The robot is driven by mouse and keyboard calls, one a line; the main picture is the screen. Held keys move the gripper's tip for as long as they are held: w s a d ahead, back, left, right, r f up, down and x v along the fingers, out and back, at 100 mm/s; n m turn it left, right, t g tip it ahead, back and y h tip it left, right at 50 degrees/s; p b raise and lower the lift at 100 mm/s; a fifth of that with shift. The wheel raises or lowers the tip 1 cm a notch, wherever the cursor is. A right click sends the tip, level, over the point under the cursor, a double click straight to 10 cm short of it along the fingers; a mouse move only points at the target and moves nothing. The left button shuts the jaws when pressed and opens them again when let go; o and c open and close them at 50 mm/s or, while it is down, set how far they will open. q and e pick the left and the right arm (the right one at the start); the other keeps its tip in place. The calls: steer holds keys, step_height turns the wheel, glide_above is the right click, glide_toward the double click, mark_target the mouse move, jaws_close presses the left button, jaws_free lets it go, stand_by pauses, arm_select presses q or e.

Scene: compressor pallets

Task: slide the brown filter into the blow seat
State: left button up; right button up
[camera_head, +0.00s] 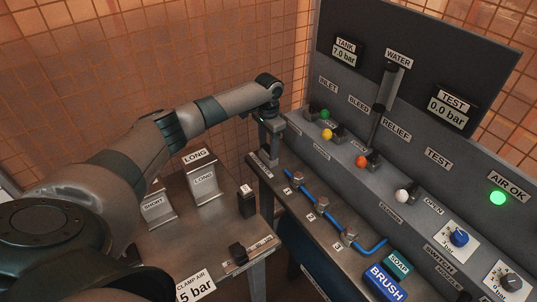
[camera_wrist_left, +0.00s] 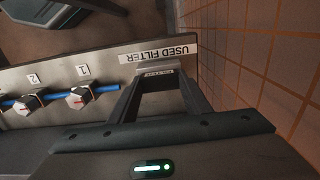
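My left gripper (camera_head: 268,156) points down at the far left end of the grey console in the head view. In the left wrist view its two fingers (camera_wrist_left: 160,88) stand apart, with a small grey piece (camera_wrist_left: 157,69) bearing a blurred label between their tips. I cannot tell whether the fingers touch that piece. A "USED FILTER" label (camera_wrist_left: 160,53) lies on the console just beyond it. I cannot make out a brown filter or a blow seat in either view. My right gripper is not in view.
A blue hose with several hex fittings (camera_head: 321,205) runs along the console. Valves with coloured knobs (camera_head: 361,160) stand behind. A side table with LONG and SHORT stands (camera_head: 204,184) is at left.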

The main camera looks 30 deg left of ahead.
mark_target(269, 149)
arm_select(q)
steer(key=shift+r, duration=0.15)
steer(key=shift+c, duration=0.4)
steer(key=shift+r+p, duration=2.85)
steer(key=shift+p, duration=0.1)
steer(key=shift+r, duration=0.15)
steer(key=shift+r+p, duration=0.15)
steer(key=shift+p, duration=0.5)
